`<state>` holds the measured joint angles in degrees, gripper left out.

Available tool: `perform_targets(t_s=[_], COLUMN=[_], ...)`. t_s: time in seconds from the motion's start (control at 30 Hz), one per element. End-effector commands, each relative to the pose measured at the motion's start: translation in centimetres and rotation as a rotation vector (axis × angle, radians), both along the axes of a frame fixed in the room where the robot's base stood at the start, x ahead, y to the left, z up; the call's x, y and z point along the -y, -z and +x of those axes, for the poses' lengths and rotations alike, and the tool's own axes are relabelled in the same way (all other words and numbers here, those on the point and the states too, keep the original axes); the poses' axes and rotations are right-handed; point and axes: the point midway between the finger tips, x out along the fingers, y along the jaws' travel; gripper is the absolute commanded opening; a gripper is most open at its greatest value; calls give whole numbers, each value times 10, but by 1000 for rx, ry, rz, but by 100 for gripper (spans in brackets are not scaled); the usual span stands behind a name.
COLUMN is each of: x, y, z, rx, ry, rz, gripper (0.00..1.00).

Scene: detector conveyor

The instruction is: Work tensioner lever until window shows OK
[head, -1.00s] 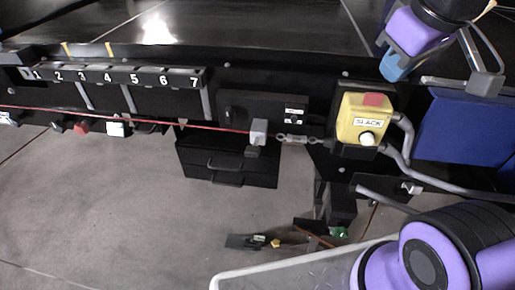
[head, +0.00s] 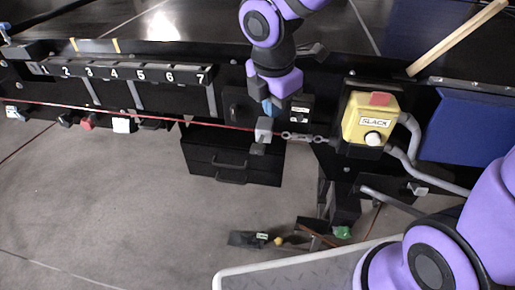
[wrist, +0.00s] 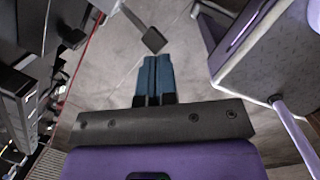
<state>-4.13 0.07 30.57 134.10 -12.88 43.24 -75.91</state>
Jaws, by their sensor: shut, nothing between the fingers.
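The yellow box (head: 371,122) on the black rail carries a window that reads SLACK (head: 374,121). It has a red top piece and a white round knob. A red cord (head: 150,116) runs along the rail to a grey block (head: 263,130) and a turnbuckle (head: 303,137), left of the box. My gripper (head: 267,107) is left of the box, just above the grey block. In the wrist view its blue fingers (wrist: 153,75) are together and empty. A dark flat-ended bar (wrist: 150,38) lies just beyond the fingertips; I cannot tell whether it is the tensioner lever.
A numbered rack (head: 130,72) marked 1 to 7 is at the left. A black drawer box (head: 235,155) hangs below the cord. Grey conduits (head: 400,155) curve from the yellow box. A wooden stick (head: 455,38) lies at the upper right. Floor (head: 120,210) is open at lower left.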

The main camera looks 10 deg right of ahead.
Motion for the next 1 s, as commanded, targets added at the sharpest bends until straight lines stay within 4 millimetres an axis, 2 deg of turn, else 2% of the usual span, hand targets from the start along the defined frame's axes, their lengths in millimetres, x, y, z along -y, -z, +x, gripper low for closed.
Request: perform_targets(t_s=[0.1, 0.33, 0.77, 1.0], x=[-20, -40, -42, -40], y=[16, 30, 32, 47], z=[1, -1, -1, 0], rx=[-43, -81, -85, -88], ry=[-159, -332, -354, -352], rz=[-7, -9, -9, -10], gripper=[0, 0, 0, 0])
